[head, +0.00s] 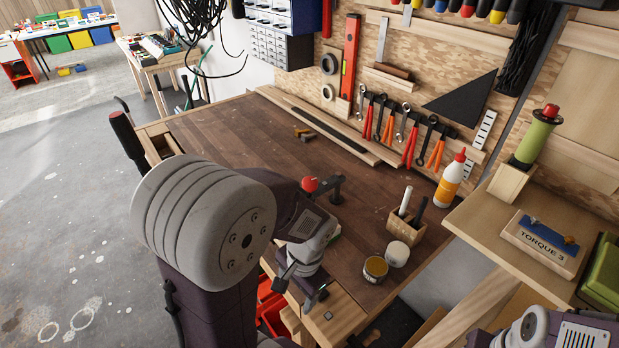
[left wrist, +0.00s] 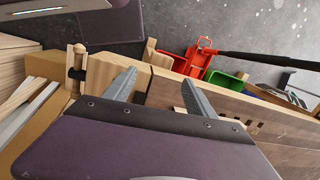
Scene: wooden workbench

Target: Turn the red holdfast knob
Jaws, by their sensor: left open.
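The red holdfast knob (head: 310,184) shows in the head view near the middle of the bench, on a dark metal holdfast (head: 335,190). My left arm passes just in front of it and hides part of its surroundings. My left gripper (head: 300,287) is open and empty over the bench's front edge, nearer to me than the knob and apart from it. Its two grey fingers (left wrist: 160,95) are spread in the left wrist view, with nothing between them. I cannot make out the knob in the left wrist view. My right gripper is not in view.
A glue bottle (head: 451,179), a wooden pen holder (head: 405,232) and an open tin (head: 375,269) stand right of the holdfast. Red bins (left wrist: 196,62) and a green bin (left wrist: 227,80) lie below the bench edge. The bench top (head: 235,140) behind is mostly clear.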

